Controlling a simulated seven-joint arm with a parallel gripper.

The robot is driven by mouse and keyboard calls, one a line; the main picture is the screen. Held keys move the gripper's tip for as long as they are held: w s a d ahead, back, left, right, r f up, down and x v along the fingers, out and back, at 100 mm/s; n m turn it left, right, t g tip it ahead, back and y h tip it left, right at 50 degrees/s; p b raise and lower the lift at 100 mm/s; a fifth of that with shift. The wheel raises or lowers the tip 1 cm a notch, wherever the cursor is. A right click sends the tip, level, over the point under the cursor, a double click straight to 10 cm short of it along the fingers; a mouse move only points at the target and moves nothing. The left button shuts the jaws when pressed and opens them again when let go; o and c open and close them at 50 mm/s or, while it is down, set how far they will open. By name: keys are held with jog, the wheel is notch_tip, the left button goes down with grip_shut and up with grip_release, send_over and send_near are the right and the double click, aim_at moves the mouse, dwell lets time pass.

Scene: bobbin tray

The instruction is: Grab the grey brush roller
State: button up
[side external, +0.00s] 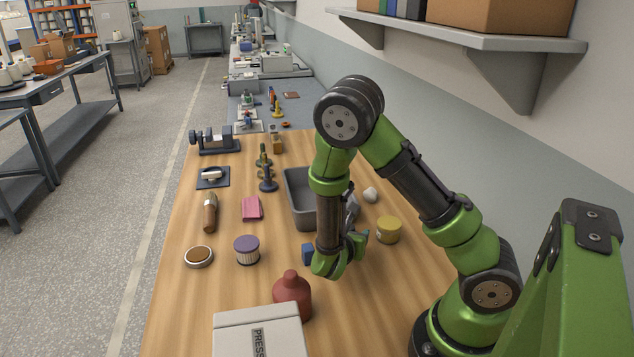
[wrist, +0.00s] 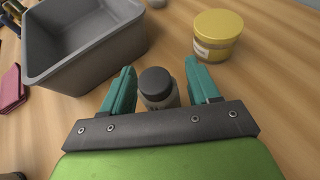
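In the wrist view a short grey cylinder with a dark round top stands between my fingers; it looks like the grey brush roller (wrist: 156,86). My gripper (wrist: 161,72) is open, with a teal finger on each side of the roller and a gap showing at both sides. The lower part of the roller is hidden behind the gripper's dark crossbar. In the side view my gripper (side external: 350,245) is low over the table, between the grey bin and the yellow jar. I cannot make out the roller there, as my arm covers that spot.
The grey bin (wrist: 62,62) stands close at left, also in the side view (side external: 291,205). A yellow jar (wrist: 217,35) stands at right. A red-brown bottle (side external: 292,295), a purple-topped ribbed cylinder (side external: 247,252) and a wooden-handled brush (side external: 210,213) are on the table (side external: 185,310).

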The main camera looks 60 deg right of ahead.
jog(key=c, duration=0.9)
